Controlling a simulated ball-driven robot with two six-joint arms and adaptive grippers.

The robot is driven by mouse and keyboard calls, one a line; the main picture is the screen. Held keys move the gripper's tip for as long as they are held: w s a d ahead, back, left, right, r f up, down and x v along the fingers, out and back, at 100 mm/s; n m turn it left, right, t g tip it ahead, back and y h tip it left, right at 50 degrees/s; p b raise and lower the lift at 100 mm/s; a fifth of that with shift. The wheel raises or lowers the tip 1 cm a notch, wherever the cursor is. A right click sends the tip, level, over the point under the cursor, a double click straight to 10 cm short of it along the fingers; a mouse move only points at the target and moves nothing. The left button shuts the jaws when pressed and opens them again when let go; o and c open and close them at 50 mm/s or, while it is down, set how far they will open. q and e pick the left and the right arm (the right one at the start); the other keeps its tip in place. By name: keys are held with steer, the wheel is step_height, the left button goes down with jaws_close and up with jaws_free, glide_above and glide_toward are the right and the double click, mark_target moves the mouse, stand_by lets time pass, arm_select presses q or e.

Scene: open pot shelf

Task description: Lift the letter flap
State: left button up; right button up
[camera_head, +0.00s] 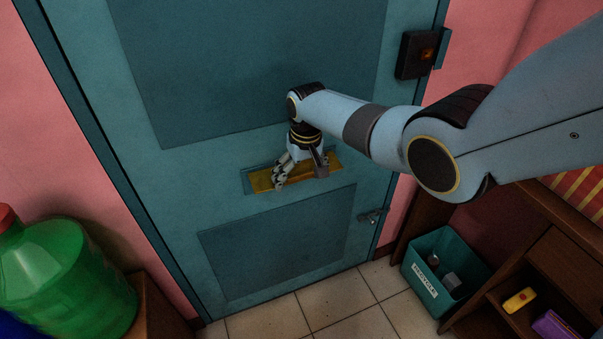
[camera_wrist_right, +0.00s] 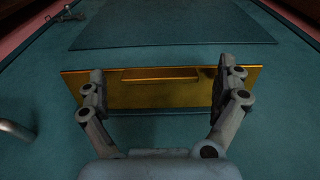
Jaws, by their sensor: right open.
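The letter flap (camera_head: 262,181) is a brass-coloured plate set low in the teal door. A darker teal strip shows along its upper edge in the head view. My right gripper (camera_head: 300,177) is at the flap, with its fingers spread and part of the plate hidden behind them. In the right wrist view, the flap (camera_wrist_right: 160,92) has a raised lip along its middle. The open fingers of my right gripper (camera_wrist_right: 163,76) lie in front of the plate near its two ends. I cannot tell whether they touch it or whether it is tilted. My left gripper is not in view.
The door has a handle (camera_head: 372,216) on its right side and a dark lock box (camera_head: 416,54) higher up. A teal bin (camera_head: 430,278) and a wooden shelf (camera_head: 556,262) stand at right. A green bottle (camera_head: 65,275) stands at left. The tiled floor (camera_head: 335,299) before the door is clear.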

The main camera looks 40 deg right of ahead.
steer(key=shift+r, duration=0.6)
step_height(320, 180, up, 11)
steer(key=s, duration=0.1)
steer(key=shift+s+a+f, duration=0.2)
steer(key=shift+s, duration=0.2)
steer(key=s+a+f+n+b, duration=0.1)
steer(key=s+f+b, duration=0.2)
steer(key=s+f, duration=1.3)
steer(key=s+a+f+n+b, duration=0.1)
steer(key=s+f+b, duration=0.2)
steer(key=s+f, duration=1.3)
steer(key=s+a+f+n+g+b, duration=0.1)
steer(key=s+f+b, duration=0.3)
steer(key=s+f, duration=1.2)
steer(key=shift+s+a+f, duration=0.15)
steer(key=shift+s+a, duration=0.3)
steer(key=shift+s, duration=0.6)
